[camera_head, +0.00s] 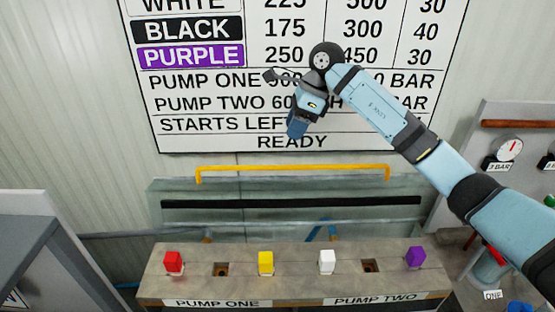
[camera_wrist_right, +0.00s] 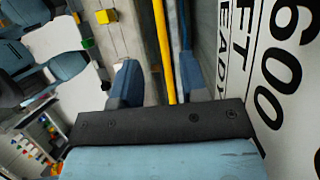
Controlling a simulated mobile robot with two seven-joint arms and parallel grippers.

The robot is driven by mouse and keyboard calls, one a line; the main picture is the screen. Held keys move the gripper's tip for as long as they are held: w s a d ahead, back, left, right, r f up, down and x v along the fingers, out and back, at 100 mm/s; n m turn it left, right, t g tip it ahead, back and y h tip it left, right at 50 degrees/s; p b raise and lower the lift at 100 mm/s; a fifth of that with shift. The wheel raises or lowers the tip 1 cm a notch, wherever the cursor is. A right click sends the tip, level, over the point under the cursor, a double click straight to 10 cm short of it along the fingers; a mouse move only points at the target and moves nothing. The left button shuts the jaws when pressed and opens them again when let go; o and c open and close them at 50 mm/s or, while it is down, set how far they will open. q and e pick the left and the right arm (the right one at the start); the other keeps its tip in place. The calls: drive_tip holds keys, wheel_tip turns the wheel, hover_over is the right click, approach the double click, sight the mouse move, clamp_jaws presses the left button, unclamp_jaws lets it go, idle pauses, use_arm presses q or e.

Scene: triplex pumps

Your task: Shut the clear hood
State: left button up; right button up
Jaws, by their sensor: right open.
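The clear hood (camera_head: 290,190) stands raised behind the bench, a see-through panel with a dark strip across it. Its yellow handle bar (camera_head: 290,170) runs along the top edge. My right gripper (camera_head: 297,132) points down above the bar, in front of the sign. In the right wrist view my right gripper (camera_wrist_right: 160,78) is open, and the yellow bar (camera_wrist_right: 162,50) shows between its two fingers. I cannot tell whether the fingers touch the bar. My left gripper is not in view.
The bench (camera_head: 195,290) holds red (camera_head: 173,262), yellow (camera_head: 266,262), white (camera_head: 327,261) and purple (camera_head: 416,257) blocks and two empty sockets. A wall sign (camera_head: 205,145) stands behind. A gauge panel (camera_head: 515,125) is at right, a grey cabinet (camera_head: 45,240) at left.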

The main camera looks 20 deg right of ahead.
drive_tip(key=p+x, duration=0.2)
drive_tip(key=x, duration=0.8)
drive_tip(key=shift+a+f, duration=0.15)
drive_tip(key=shift+f, duration=0.2)
clamp_jaws()
